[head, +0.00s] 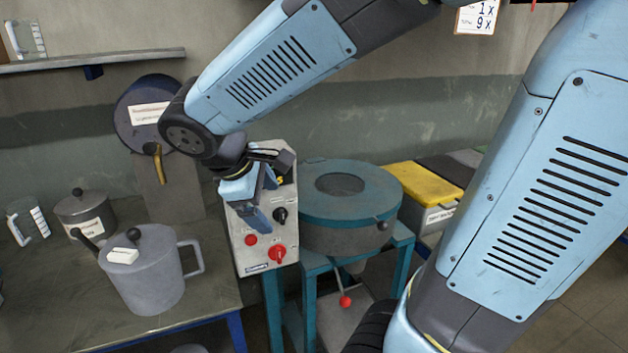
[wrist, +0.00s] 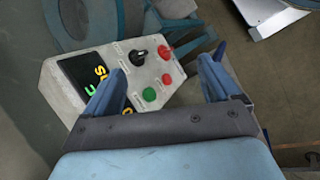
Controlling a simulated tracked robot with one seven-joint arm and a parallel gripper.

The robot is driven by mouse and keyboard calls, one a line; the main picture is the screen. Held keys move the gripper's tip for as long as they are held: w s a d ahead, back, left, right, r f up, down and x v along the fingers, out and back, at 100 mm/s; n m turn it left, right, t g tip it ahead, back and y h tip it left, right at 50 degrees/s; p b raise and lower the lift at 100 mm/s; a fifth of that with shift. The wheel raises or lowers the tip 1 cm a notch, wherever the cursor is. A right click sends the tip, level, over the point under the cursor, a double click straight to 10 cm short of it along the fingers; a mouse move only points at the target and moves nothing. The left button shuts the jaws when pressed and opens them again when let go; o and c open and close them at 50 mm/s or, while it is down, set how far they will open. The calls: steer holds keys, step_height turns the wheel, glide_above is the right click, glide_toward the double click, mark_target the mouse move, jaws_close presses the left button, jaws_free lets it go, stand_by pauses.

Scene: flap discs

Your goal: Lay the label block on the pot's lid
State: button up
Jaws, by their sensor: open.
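The grey pot (head: 146,285) with a spout and side handle stands on the bench at the left in the head view. Its lid (head: 149,250) has a black knob. The small white label block (head: 122,256) lies on the lid, beside the knob, towards the front left. My gripper (head: 262,207) is to the right of the pot and higher, in front of the control box. In the wrist view my gripper (wrist: 162,78) is open, with nothing between its fingers. The pot and the block are outside the wrist view.
The control box (head: 262,243) with knobs and buttons is close behind my gripper; it also shows in the wrist view (wrist: 135,75). A round teal machine (head: 330,215) stands right of it. A smaller lidded pot (head: 85,212) and a measuring jug (head: 27,220) stand behind the pot.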

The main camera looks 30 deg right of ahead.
steer(key=s+d+r+m+t+y, duration=0.3)
steer(key=s+d+r+m+y, duration=0.2)
steer(key=m, duration=0.6)
steer(key=shift+s+d+r, duration=0.25)
steer(key=shift+s+d, duration=0.55)
steer(key=shift+d, duration=0.1)
